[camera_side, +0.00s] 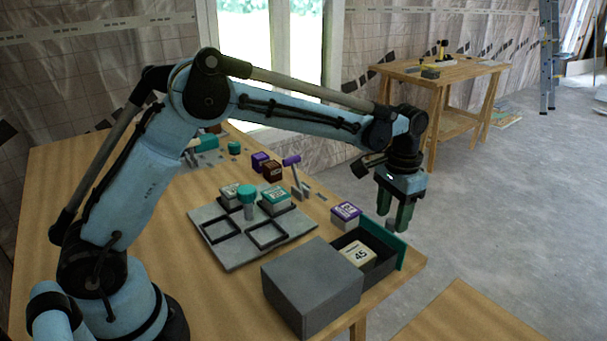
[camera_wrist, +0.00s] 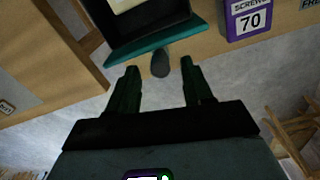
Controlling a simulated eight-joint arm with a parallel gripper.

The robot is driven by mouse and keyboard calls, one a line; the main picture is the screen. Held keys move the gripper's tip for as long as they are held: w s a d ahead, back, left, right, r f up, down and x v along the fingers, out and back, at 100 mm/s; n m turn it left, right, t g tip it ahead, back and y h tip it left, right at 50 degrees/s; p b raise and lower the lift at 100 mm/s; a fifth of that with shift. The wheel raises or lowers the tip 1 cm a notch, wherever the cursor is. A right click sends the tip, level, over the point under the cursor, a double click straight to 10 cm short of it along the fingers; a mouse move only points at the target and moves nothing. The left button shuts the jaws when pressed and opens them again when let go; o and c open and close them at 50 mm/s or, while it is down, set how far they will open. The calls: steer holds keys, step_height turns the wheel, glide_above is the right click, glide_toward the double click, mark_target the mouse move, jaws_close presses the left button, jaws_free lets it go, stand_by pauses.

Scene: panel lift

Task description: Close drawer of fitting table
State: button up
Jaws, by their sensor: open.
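The grey drawer cabinet (camera_side: 312,285) stands at the table's front right corner. Its drawer (camera_side: 376,238) is pulled out to the right, with a teal front panel (camera_side: 402,252) and a white box marked 45 (camera_side: 358,255) inside. In the wrist view the teal front (camera_wrist: 165,42) runs across the top, with a dark grey knob (camera_wrist: 160,63) sticking out of it. My gripper (camera_side: 394,222) points down just off the drawer front. Its green fingers (camera_wrist: 158,68) are apart, one to each side of the knob in the wrist view. I cannot tell whether they touch it.
A purple-and-white box marked 70 (camera_wrist: 248,19) stands beside the drawer and also shows in the side view (camera_side: 346,214). A grey tray (camera_side: 237,262) with square frames and several boxes lies left of the cabinet. Open floor (camera_side: 490,220) lies beyond the table's right edge.

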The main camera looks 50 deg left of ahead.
steer(key=shift+f, duration=1)
jaws_close()
